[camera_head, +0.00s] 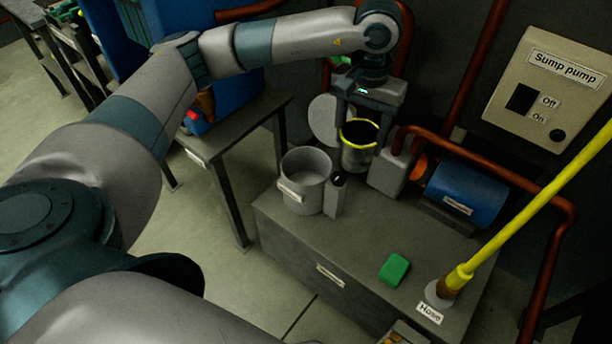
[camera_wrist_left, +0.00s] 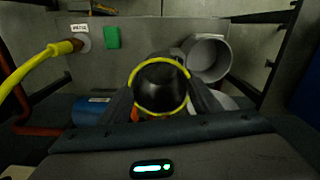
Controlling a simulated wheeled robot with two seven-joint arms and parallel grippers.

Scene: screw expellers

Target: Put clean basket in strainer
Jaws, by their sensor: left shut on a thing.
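The basket, with a yellow rim and dark inside (camera_head: 347,143), is at the back of the grey bench, beside the pump's grey housing. My left gripper (camera_head: 362,122) points down and is shut on it, with a finger on either side. In the left wrist view the basket (camera_wrist_left: 160,88) sits between the fingers, rim facing the camera. A grey cylinder (camera_head: 357,160) shows directly below the rim. I cannot tell whether it is the basket's own wall or the strainer around it. A pale round lid (camera_head: 325,118) stands behind, to the left. My right gripper is not in view.
A blue motor (camera_head: 466,193) and red-brown pipes (camera_head: 500,170) lie to the right. A green sponge (camera_head: 394,270) and yellow hose (camera_head: 535,210) are nearer the front. The bench middle is clear.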

